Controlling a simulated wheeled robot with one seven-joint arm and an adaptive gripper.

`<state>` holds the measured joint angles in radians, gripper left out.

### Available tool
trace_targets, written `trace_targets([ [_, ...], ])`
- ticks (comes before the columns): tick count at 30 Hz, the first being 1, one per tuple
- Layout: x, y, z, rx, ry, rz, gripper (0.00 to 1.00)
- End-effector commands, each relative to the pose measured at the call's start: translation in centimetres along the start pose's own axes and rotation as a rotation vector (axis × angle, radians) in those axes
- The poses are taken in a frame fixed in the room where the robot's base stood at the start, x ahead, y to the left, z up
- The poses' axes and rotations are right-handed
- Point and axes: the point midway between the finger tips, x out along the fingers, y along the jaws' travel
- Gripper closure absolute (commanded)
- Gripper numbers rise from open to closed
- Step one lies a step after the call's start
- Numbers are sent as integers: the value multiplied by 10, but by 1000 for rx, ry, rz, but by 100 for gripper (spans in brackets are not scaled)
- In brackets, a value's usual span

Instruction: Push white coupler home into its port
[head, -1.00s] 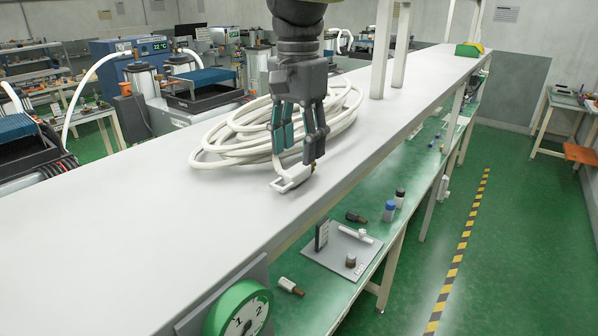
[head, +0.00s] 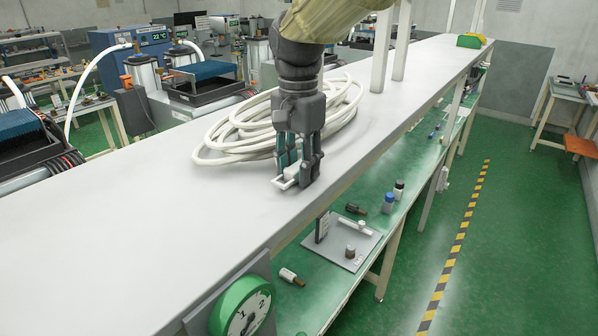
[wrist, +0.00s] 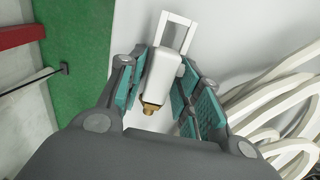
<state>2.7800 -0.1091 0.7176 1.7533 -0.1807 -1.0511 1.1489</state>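The white coupler (head: 287,183) lies on the light grey bench top near its front edge, beside a coil of white hose. In the wrist view the coupler (wrist: 163,72) has a white body, a square white loop at its far end and a brass tip at the near end. My gripper (head: 300,170) points down over it, with its fingers low near the bench. In the wrist view the teal finger pads (wrist: 207,105) stand on both sides of the coupler, apart, with a narrow gap at the left. The fingers partly hide the coupler in the head view. I cannot make out its port.
The coiled white hose (head: 235,135) lies directly behind and left of my gripper. White posts (head: 400,45) rise from the bench farther back. A green dial (head: 240,308) is on the bench's front side. A lower green shelf holds a grey plate (head: 345,245) and small parts. The bench's left part is clear.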

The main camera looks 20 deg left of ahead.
Motion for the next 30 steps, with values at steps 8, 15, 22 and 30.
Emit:
trace_targets([
  [8, 0, 0, 0, 0, 0, 0, 100],
  [15, -3, 0, 0, 1, 1, -1, 100],
  [22, -21, 0, 0, 0, 3, -1, 100],
  [30, -36, 12, 10, 1, 1, 0, 100],
])
